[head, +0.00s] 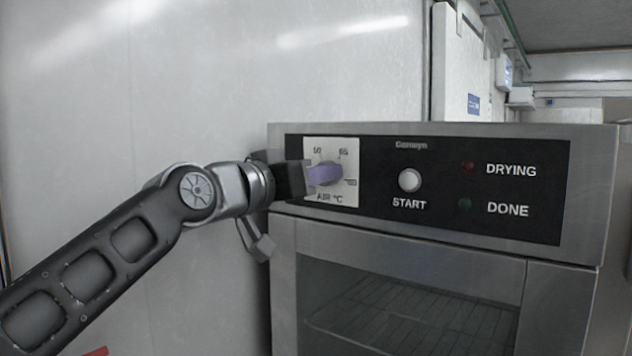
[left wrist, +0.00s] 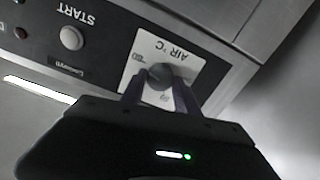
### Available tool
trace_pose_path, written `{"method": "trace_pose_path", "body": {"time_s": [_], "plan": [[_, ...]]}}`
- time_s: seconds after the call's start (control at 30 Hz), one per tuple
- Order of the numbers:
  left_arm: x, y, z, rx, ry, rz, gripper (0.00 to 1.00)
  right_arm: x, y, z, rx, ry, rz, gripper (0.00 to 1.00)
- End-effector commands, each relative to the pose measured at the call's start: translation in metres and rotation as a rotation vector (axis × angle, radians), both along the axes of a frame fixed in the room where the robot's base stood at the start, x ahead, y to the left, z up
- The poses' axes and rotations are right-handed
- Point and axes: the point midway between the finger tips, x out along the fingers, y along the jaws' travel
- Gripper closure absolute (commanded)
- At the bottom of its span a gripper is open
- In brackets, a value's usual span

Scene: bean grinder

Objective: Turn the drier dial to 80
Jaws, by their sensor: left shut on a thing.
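The drier (head: 440,225) is a steel box with a black control panel. In the left wrist view, the two fingers (left wrist: 156,92) stand on either side of the dial (left wrist: 160,75). The dial's pointer direction is hidden. My right gripper is not in view.
A white START button (head: 409,180) sits right of the dial plate. Unlit DRYING (head: 468,167) and DONE (head: 465,204) lamps are further right. Below is the drier's glass door (head: 400,300) with a wire rack inside. A pale wall (head: 200,80) stands behind my left arm.

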Motion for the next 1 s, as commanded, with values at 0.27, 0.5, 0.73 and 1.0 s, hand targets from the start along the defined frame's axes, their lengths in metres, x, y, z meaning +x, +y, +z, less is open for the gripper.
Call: {"method": "trace_pose_path", "body": {"time_s": [0.27,0.5,0.73,1.0], "plan": [[0.0006,-0.0010,-0.0031,0.056,-0.032,-0.002,1.00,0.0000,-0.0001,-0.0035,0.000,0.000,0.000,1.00],[0.0007,-0.0010,-0.0030,0.061,-0.036,-0.002,1.00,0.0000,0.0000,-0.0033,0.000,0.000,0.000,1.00],[0.0007,-0.0008,-0.0026,0.059,-0.036,-0.001,0.55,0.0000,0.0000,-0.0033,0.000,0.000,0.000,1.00],[0.0003,-0.0003,-0.0011,0.057,-0.038,-0.001,0.41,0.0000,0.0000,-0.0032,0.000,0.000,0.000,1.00]]}}
